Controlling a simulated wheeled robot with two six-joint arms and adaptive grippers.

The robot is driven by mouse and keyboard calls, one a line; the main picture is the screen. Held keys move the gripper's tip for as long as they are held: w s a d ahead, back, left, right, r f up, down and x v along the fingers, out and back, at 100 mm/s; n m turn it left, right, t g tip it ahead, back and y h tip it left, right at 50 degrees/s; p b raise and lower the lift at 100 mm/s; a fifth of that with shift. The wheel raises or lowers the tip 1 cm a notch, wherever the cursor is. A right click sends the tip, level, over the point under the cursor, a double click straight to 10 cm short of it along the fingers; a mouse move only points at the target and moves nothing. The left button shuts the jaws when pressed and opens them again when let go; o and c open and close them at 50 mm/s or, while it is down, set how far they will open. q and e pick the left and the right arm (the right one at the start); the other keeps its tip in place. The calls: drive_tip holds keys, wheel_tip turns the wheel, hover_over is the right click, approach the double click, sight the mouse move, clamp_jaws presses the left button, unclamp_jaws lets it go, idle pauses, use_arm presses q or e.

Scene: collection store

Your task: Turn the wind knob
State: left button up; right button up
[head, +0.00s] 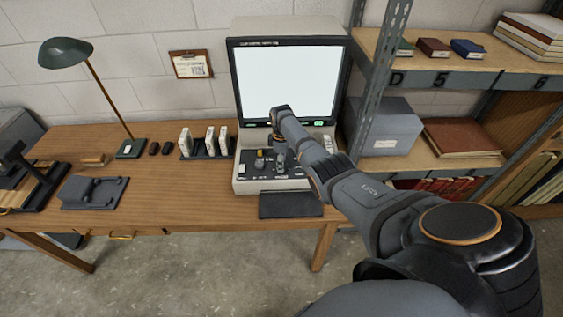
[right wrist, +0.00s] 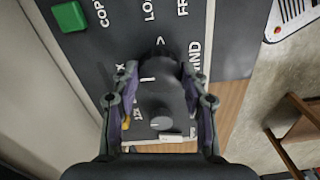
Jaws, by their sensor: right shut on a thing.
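The microfilm reader (head: 246,60) stands at the back of the desk with its screen lit white. Its dark control panel (head: 246,172) is at its base. My right gripper (head: 279,160) reaches down onto this panel from the right. In the right wrist view, my right gripper (right wrist: 162,72) has its fingers on both sides of a dark knob (right wrist: 168,84), shut on it. The word WIND is printed close beside it. Another round grey knob (right wrist: 160,122) sits nearer the wrist, between the finger bases. My left gripper is in neither view.
A green button (right wrist: 69,16) is on the panel. White boxes (head: 186,142) stand in a dark rack left of the reader. A green lamp (head: 66,52) stands further left. A metal shelf post (head: 374,75) rises close to my right arm. A dark pad lies before the reader.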

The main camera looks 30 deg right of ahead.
drive_tip(key=shift+w+r, duration=0.1)
drive_tip(key=o, duration=1.1)
drive_tip(key=shift+o, duration=0.2)
wheel_tip(320, 180, up, 12)
